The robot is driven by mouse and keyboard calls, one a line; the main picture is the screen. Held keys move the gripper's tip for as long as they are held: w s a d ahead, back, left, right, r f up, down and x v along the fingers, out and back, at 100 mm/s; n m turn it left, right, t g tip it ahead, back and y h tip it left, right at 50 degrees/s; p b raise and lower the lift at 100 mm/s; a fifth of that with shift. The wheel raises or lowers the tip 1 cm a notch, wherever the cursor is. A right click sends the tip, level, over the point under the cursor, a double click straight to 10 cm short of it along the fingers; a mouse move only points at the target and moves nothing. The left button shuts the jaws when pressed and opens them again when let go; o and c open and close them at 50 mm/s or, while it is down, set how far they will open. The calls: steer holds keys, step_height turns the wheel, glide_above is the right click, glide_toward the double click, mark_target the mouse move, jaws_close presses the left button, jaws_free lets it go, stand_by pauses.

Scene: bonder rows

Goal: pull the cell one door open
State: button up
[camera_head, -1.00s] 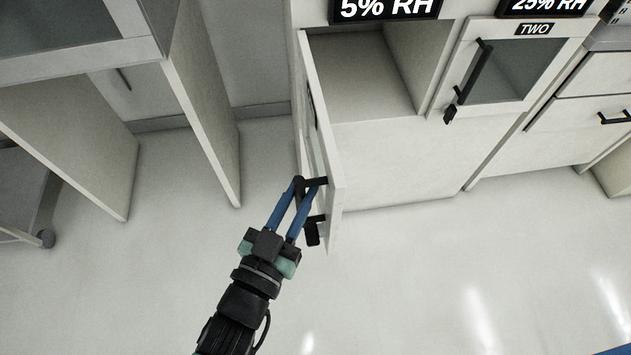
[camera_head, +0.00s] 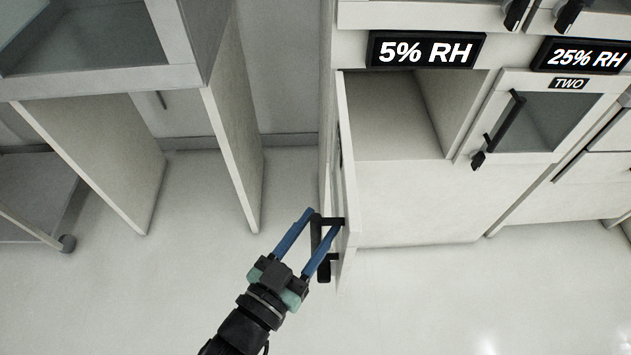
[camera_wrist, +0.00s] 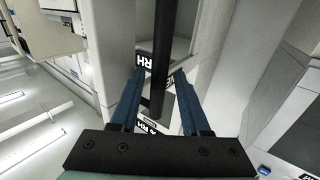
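The cell one door (camera_head: 347,190) stands wide open, swung out at the left side of the cell under the 5% RH display. The open cell (camera_head: 390,115) looks empty. The door's black handle (camera_head: 324,262) is on its left-facing side, and its dark bar (camera_wrist: 161,55) also shows in the wrist view. My gripper (camera_head: 322,220) is at the handle with its blue fingers spread apart. In the wrist view, the bar lies between the fingers (camera_wrist: 160,75), with gaps on both sides. The fingers hide part of the handle.
Cell two's closed door (camera_head: 525,118) with its black handle is to the right. A bench with panel legs (camera_head: 235,150) stands at the left, with a wheeled cart (camera_head: 40,205) beneath. Pale floor (camera_head: 450,300) in front of the cabinet is clear.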

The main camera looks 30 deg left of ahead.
steer(key=s, duration=1.3)
steer(key=shift+a, duration=0.1)
